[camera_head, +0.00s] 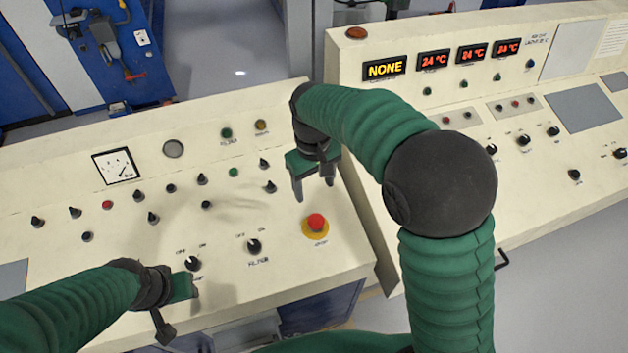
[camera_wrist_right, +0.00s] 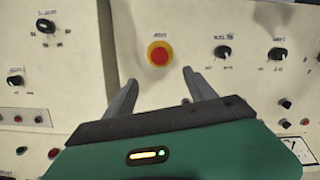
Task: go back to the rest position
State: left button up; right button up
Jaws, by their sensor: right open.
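My right gripper (camera_head: 313,190) hangs over the right part of the left cream console (camera_head: 90,250), behind the red stop button (camera_head: 316,222) in the head view. Its two grey fingers are apart with nothing between them. In the right wrist view the open gripper (camera_wrist_right: 160,85) shows the red button on its yellow base (camera_wrist_right: 159,55) just beyond the fingertips, apart from them. My left gripper (camera_head: 178,308) is at the lower left of the head view, over the console's front near a black knob (camera_head: 193,263). Its fingers overlap and I cannot tell its opening.
A second console (camera_head: 440,95) with lit displays, including "NONE" (camera_head: 384,68), stands at the right. A FILTER knob (camera_head: 254,246) and several other knobs stick up from the left console. A blue cabinet (camera_head: 110,60) is at the back left. Grey floor (camera_head: 240,60) shows behind.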

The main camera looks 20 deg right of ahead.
notch_tip(320, 180, up, 2)
jog(key=shift+r, duration=0.1)
dwell(0.4)
